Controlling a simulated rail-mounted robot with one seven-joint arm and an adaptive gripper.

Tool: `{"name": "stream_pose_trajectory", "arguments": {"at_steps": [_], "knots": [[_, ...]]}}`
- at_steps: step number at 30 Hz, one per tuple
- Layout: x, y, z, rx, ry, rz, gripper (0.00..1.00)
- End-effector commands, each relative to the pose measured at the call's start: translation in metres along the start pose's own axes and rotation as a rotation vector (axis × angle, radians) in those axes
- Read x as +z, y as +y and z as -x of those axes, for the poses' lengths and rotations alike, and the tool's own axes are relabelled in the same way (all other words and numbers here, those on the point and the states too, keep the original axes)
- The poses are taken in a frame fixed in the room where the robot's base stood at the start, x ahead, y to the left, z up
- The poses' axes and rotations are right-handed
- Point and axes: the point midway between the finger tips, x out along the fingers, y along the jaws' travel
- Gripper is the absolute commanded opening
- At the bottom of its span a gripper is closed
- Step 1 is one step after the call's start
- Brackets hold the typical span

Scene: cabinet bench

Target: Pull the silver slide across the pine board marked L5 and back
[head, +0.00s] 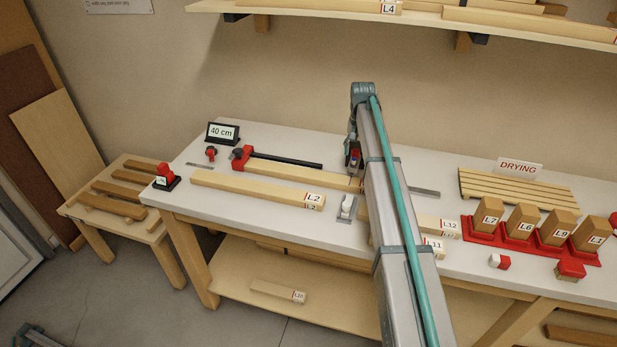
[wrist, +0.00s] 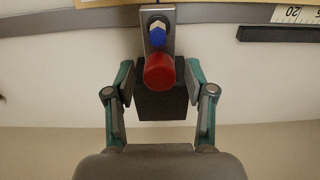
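A pine board (head: 300,175) lies along the bench behind the L2 board, its left end at a red stop (head: 241,157). In the wrist view a silver bracket (wrist: 172,42), which appears to be the slide, carries a blue part (wrist: 158,36), a red knob (wrist: 159,71) and a black block (wrist: 162,104). It stands at the edge of a pine surface (wrist: 215,5). My gripper (wrist: 160,80) has one finger on each side of the knob and block. I cannot tell whether they touch.
The L2 board (head: 255,190) lies in front, with a small silver-white tool (head: 346,207) near its right end. L12 (head: 449,225) and L11 (head: 433,243) lie right of my arm. Upright blocks stand in a red rack (head: 480,238). A black bar (head: 290,159) lies behind the pine board.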

Motion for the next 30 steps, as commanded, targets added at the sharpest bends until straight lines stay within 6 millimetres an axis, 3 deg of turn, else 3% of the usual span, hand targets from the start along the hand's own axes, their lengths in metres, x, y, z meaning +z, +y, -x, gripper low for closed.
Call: {"name": "stream_pose_trajectory", "arguments": {"at_steps": [13, 30], "knots": [[0.001, 0.0, 0.004, 0.001, -0.003, 0.0, 0.62], [0.001, 0.0, 0.055, 0.001, -0.003, 0.0, 0.62]]}}
